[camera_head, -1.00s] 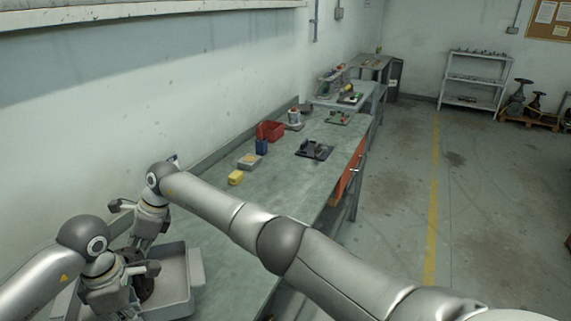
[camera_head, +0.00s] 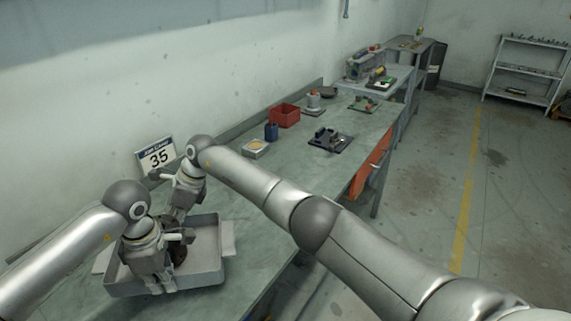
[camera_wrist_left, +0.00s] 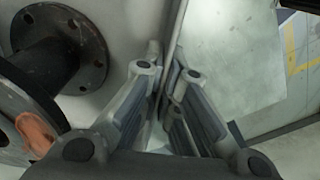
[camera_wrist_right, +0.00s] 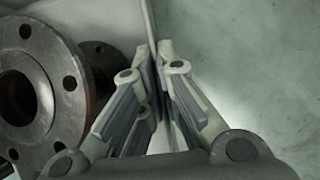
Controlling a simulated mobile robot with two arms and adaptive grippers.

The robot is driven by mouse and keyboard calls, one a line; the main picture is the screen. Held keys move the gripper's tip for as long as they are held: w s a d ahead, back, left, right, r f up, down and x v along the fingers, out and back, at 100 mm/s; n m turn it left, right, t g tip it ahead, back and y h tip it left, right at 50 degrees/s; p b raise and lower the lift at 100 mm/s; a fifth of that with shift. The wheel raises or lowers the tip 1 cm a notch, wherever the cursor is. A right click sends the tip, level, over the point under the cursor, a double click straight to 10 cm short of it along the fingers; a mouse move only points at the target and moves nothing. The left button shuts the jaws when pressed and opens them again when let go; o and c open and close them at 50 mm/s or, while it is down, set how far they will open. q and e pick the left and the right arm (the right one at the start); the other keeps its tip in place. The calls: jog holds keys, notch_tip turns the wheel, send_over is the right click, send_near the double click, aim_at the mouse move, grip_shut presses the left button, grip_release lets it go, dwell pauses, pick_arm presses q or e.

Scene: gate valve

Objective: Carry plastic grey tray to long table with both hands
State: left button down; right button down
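The grey plastic tray (camera_head: 205,274) is at the lower left of the head view, over the near end of the long green-topped table (camera_head: 285,185). Dark flanged metal parts lie in it, and one flanged part (camera_wrist_left: 75,50) shows in the left wrist view. My left gripper (camera_head: 156,284) is at the tray's near wall, with its fingers on both sides of that wall (camera_wrist_left: 172,40). My right gripper (camera_head: 177,222) is at the far side, with its fingers closed around the wall (camera_wrist_right: 152,30). I cannot tell whether the tray touches the tabletop.
A sign reading 35 (camera_head: 157,157) stands by the wall. Farther along the table are a small box (camera_head: 256,149), a blue item (camera_head: 271,131), a red bin (camera_head: 285,115) and a dark plate with parts (camera_head: 330,140). Open floor (camera_head: 430,190) lies right.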

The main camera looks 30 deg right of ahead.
pick_arm(q)
jog(key=shift+s, duration=0.15)
pick_arm(e)
jog(key=shift+a+r, duration=0.15)
jog(key=shift+r, duration=0.05)
pick_arm(q)
jog(key=shift+f, duration=0.3)
pick_arm(e)
jog(key=shift+w+f, duration=0.1)
jog(key=shift+f, duration=0.15)
